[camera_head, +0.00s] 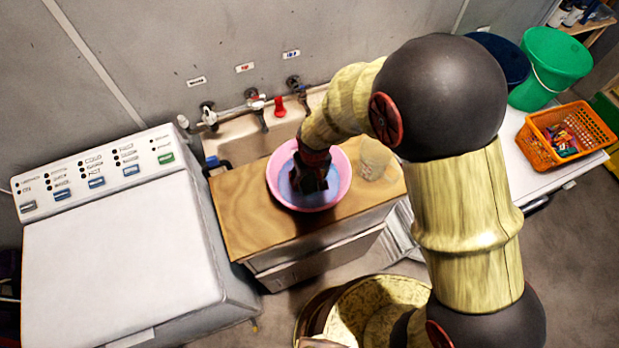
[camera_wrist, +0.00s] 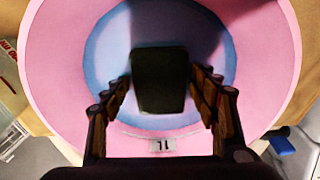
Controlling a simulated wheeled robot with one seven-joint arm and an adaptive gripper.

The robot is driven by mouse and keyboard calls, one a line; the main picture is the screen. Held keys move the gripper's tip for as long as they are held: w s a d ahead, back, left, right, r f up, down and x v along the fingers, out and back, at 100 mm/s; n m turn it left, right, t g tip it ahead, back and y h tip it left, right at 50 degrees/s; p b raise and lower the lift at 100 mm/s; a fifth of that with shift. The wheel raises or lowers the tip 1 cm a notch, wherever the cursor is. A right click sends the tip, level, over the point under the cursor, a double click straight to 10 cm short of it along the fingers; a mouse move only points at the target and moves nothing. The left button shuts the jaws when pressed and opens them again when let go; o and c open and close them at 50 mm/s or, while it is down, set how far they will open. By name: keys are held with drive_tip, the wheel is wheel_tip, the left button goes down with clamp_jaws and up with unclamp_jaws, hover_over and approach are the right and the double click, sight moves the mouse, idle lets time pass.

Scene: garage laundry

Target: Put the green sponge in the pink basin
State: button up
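The pink basin (camera_head: 340,195) stands on the wooden counter top, and its pink wall with a blue inner floor fills much of the wrist view (camera_wrist: 60,60). My gripper (camera_head: 310,185) reaches down into the basin from above. In the wrist view my gripper (camera_wrist: 160,78) has a finger at each side of a dark green block, the sponge (camera_wrist: 160,80). Both fingertips appear to touch its sides. The sponge is over the basin's floor; whether it touches the floor is unclear. In the head view the sponge cannot be made out behind my gripper.
A clear cup (camera_head: 374,160) stands close right of the basin. A sink (camera_head: 245,140) with several taps lies behind. A white washing machine (camera_head: 120,250) is at left. An orange basket (camera_head: 570,135) and green bucket (camera_head: 552,65) are at right. Bare wood (camera_head: 245,215) is left of the basin.

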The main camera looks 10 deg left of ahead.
sight(311, 184)
drive_tip(key=shift+o, duration=0.4)
drive_tip(key=d+r+m+t+p, duration=0.1)
drive_tip(key=d+r, duration=0.3)
drive_tip(key=r, duration=0.7)
drive_tip(key=d+r+m, duration=0.1)
drive_tip(key=d+r, duration=0.4)
drive_tip(key=r, duration=0.5)
drive_tip(key=s+d+r+m+t, duration=0.3)
drive_tip(key=s+d+r+m, duration=0.1)
drive_tip(key=s+d+r, duration=1)
drive_tip(key=d, duration=0.3)
drive_tip(key=shift+d+r+h, duration=0.15)
drive_tip(key=shift+d+h, duration=0.2)
drive_tip(key=shift+h, duration=0.05)
wheel_tip(311, 184, down, 9)
drive_tip(key=b, duration=0.9)
